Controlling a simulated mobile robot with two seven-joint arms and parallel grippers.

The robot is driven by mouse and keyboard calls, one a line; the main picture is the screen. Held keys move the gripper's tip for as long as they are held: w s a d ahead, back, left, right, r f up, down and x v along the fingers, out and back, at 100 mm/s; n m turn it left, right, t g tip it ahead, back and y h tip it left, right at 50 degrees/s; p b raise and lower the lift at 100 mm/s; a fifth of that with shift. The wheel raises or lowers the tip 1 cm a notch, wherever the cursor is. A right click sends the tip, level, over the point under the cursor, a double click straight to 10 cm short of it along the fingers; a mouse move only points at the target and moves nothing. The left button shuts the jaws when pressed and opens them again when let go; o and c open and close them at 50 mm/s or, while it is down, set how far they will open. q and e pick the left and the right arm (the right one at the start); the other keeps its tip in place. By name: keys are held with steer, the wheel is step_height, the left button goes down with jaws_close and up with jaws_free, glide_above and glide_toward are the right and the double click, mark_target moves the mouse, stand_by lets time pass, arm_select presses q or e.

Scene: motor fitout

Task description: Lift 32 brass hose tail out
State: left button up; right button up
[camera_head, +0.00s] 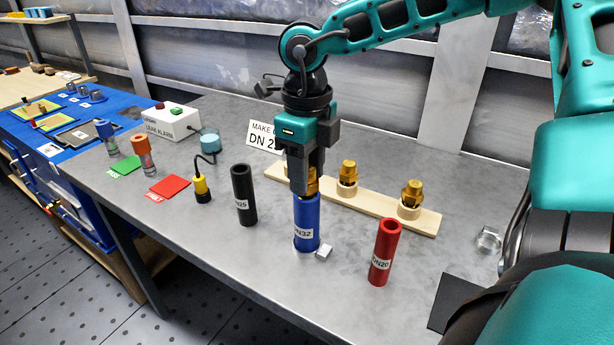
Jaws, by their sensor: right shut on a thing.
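My right gripper (305,188) reaches down from above over the blue hose piece (306,225) labelled DN32, which stands upright on the bench. The gripper is shut on a brass hose tail (313,182), mostly hidden by the fingers. The brass sits at the blue piece's top; I cannot tell whether its lower end is inside. The strip's left part is partly hidden by my gripper. My left gripper is not in view.
A black hose piece (243,196) stands left and a red DN20 piece (384,252) right. A leak alarm box (172,122), a red mat (170,187) and a sign (262,134) are farther left.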

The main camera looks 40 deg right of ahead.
step_height(320, 180, up, 19)
steer(key=p, duration=0.1)
